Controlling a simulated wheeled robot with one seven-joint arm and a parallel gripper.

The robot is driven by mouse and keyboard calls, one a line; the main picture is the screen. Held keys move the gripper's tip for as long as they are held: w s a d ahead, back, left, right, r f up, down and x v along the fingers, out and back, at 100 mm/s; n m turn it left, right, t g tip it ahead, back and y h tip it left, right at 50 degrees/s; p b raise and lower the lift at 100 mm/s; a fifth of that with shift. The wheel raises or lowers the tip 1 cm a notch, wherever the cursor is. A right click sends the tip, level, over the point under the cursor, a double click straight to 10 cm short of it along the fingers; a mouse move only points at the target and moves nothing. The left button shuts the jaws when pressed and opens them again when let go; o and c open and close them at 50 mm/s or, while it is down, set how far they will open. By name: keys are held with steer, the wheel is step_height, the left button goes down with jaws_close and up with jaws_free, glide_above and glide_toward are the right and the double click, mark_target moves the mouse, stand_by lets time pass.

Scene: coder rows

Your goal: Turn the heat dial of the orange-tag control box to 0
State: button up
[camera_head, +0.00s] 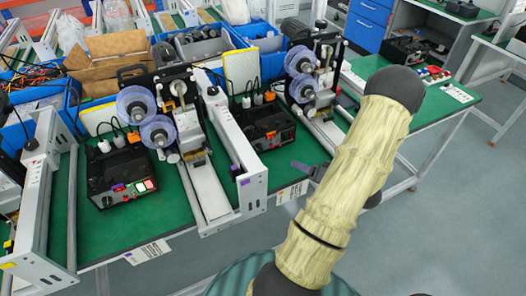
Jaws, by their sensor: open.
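A black control box (258,124) sits on the green bench between two machine frames. It has a small orange patch on its front edge, which looks like its tag. Its heat dial is too small to make out, so its setting cannot be read. My gripper (303,167) is a small dark shape at the bench's front edge, to the right of and below this box and apart from it. It is open and holds nothing that I can see. My arm covers the bench to the right.
Another black control box (122,175) with a purple patch and lit green and red buttons sits at left. A grey metal frame (240,150) stands left of the orange-patch box. Reels and blue bins crowd behind. The floor (450,225) at right is clear.

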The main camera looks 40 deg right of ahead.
mark_target(261, 149)
steer(key=p+x, duration=0.2)
steer(key=x, duration=1.5)
steer(key=shift+w, duration=0.2)
steer(key=c, duration=1)
